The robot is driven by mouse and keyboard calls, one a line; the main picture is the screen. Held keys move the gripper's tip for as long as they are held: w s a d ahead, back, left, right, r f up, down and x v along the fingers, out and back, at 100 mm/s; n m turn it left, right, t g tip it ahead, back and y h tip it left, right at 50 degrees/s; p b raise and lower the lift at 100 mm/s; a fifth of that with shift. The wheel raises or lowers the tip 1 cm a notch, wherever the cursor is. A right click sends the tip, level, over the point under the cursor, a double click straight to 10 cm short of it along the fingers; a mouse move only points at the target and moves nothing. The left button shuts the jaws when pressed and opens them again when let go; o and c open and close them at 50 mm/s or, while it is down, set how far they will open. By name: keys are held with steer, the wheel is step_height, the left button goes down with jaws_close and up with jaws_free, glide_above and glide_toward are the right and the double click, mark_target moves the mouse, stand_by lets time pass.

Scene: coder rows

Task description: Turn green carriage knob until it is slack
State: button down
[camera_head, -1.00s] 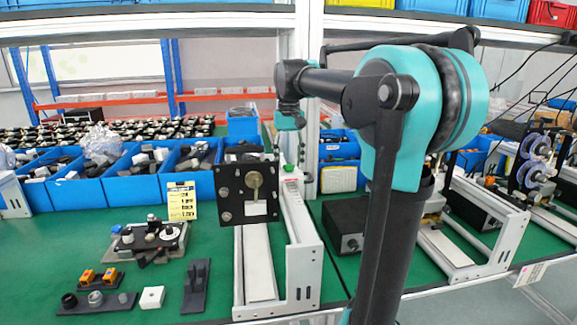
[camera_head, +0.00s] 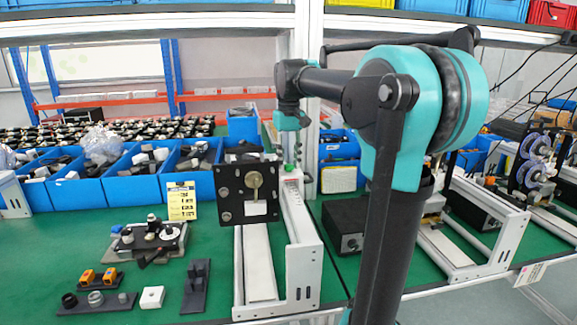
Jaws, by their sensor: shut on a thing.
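The carriage is a black square plate (camera_head: 247,193) with a brass-coloured round part on its front, standing upright at the light grey rail frame (camera_head: 303,262). My arm reaches over from the right, and its teal and black wrist comes down behind the plate and the rail's far end. My gripper (camera_head: 271,136) shows only as a small dark shape beside the wrist, shut at the carriage's far side. The green carriage knob cannot be made out clearly; the plate and the gripper hide that spot. How far the knob is turned cannot be seen.
Blue bins (camera_head: 133,175) with parts stand at the back left. A black box (camera_head: 344,222) is right of the rail, near a grey post (camera_head: 311,120).

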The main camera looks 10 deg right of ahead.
steer(key=n, duration=0.8)
steer(key=shift+r, duration=0.1)
steer(key=shift+n, duration=0.3)
steer(key=shift+n, duration=0.4)
steer(key=n, duration=0.4)
steer(key=shift+n, duration=0.4)
steer(key=n, duration=0.4)
steer(key=c, duration=1.3)
jaws_free()
steer(key=shift+o, duration=0.2)
